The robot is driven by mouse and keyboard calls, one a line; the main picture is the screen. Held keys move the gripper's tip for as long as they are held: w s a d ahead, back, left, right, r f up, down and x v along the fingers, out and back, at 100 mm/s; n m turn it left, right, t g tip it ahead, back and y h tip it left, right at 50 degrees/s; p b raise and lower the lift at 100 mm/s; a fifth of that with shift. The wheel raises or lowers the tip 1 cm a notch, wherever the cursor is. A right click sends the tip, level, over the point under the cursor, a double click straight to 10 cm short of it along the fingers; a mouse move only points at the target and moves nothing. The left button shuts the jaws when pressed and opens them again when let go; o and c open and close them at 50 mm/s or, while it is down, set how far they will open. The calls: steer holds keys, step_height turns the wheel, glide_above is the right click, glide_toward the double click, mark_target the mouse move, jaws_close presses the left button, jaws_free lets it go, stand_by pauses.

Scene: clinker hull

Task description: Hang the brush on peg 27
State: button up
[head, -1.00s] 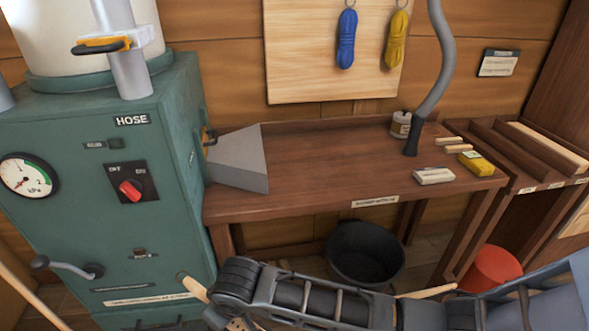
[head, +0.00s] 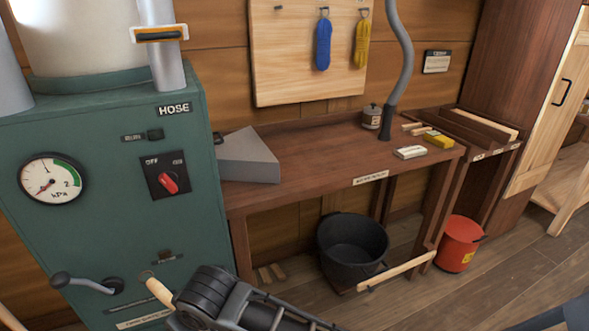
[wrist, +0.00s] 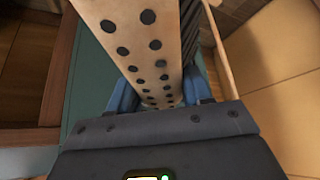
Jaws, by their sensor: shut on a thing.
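In the wrist view, my gripper (wrist: 160,90) has its blue fingers shut on a pale wooden brush (wrist: 140,45) with rows of dark round spots. In the head view, a pale handle with a loop at its end (head: 158,290) shows beside my arm and seems to be part of this brush. The gripper itself is hidden there. The wooden pegboard (head: 285,55) hangs on the back wall above the bench. An empty peg (head: 278,8) is at its upper left. Peg numbers cannot be read.
The green machine (head: 110,215) stands at the left, with a gauge and red switch. A grey wedge (head: 248,157) sits on the wooden bench (head: 310,160). A grey hose (head: 400,75) rises at right. A black bucket (head: 350,250) and red bucket (head: 459,245) stand on the floor.

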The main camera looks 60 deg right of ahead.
steer(key=shift+w+a+r+t, duration=0.5)
steer(key=shift+w+a+r, duration=0.15)
steer(key=shift+w+r, duration=0.3)
steer(key=shift+w+a+r, duration=0.1)
steer(key=shift+w+a, duration=0.05)
steer(key=shift+a, duration=0.1)
steer(key=shift+t, duration=0.3)
steer(key=shift+a, duration=0.1)
